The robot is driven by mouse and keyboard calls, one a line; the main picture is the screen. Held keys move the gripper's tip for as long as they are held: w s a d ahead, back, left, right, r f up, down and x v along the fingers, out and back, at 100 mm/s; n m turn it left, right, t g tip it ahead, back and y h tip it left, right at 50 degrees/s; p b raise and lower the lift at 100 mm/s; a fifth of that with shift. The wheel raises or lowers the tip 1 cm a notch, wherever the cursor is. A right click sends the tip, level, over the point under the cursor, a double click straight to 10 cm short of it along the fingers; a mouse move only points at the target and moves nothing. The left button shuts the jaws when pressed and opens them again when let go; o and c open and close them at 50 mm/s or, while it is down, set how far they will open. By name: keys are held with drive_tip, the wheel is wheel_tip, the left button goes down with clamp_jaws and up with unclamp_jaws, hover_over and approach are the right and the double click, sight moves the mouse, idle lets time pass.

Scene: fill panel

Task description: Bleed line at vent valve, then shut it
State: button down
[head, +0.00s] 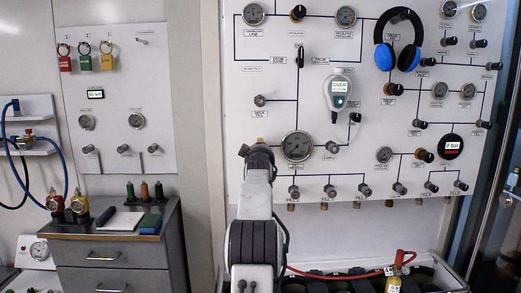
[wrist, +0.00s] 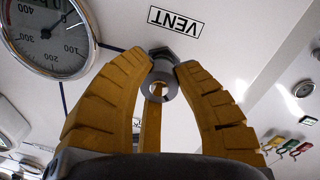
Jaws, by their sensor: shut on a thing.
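The vent valve (wrist: 163,82) is a small grey metal fitting with a round end, on the white panel beside an upside-down VENT label (wrist: 175,21) in the wrist view. My gripper (wrist: 164,66) has its yellow fingers closed around the valve, with fingertips against its sides. In the head view my arm and gripper (head: 259,143) reach up to the panel and hide the valve and its label. A large pressure gauge (head: 297,146) sits just right of the gripper there; it shows at upper left in the wrist view (wrist: 45,35). I cannot read its pressure surely.
The panel carries several other gauges, knobs and a row of fill valves (head: 328,190). A grey handheld meter (head: 338,92) and blue ear defenders (head: 397,40) hang on it. A bin with cylinders (head: 395,280) stands below right; a drawer cabinet (head: 118,262) is at left.

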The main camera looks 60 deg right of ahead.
drive_tip(key=shift+m+p, duration=0.35)
drive_tip(key=shift+m, duration=1.85)
drive_tip(key=shift+f, duration=0.1)
drive_tip(key=c, duration=0.9)
unclamp_jaws()
drive_tip(key=shift+r+v, duration=0.2)
drive_tip(key=shift+v, duration=5.75)
